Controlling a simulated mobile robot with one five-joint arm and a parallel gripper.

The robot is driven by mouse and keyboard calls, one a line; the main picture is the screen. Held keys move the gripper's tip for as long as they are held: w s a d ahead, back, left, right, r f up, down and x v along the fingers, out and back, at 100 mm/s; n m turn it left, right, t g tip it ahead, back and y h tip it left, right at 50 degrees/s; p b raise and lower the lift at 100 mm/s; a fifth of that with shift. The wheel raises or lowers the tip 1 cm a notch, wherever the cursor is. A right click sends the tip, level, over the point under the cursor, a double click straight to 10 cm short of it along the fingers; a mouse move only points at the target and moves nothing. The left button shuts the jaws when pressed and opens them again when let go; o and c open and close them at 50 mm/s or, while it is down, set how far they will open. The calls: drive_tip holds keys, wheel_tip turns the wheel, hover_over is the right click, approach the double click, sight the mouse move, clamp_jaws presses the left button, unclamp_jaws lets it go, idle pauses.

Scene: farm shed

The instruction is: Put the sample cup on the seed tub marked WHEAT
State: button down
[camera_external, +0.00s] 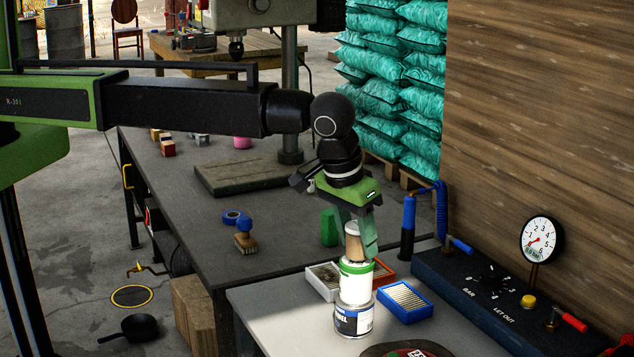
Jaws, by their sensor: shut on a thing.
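My gripper (356,238) has green fingers and is shut on a tan, cup-like cylinder (353,245), which I take to be the sample cup. It is held nearly upright, directly above a white can with a green band (355,284). I cannot tell whether the cylinder touches that can. The can appears to stand on a wider can with a blue-and-white label (352,320), whose lettering is only partly visible. No WHEAT marking is readable in this view.
Around the cans are a white-rimmed tray (318,281), an orange tray (386,272) and a blue tray (406,303). A dark control box with a gauge (541,240) stands right. A wooden-handled stamp (245,240) and blue tape (231,217) lie on the dark table (215,275).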

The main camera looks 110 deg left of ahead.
drive_tip(key=shift+f, duration=0.4)
drive_tip(key=c, duration=0.8)
unclamp_jaws()
drive_tip(key=p+v, duration=1.2)
drive_tip(key=v, duration=0.1)
drive_tip(key=s+d+m+h, duration=0.1)
drive_tip(key=s+m, duration=0.3)
drive_tip(key=s, duration=0.6)
drive_tip(key=s+d+f+m+g+h, duration=0.1)
drive_tip(key=s+m, duration=0.3)
drive_tip(key=s, duration=0.6)
drive_tip(key=s+d+m, duration=0.1)
drive_tip(key=s+m, duration=0.2)
drive_tip(key=s, duration=0.6)
drive_tip(key=shift+s+d+f+m+g+h, duration=0.25)
drive_tip(key=shift+s+d+m+g+h, duration=0.05)
drive_tip(key=shift+s+m+h, duration=0.1)
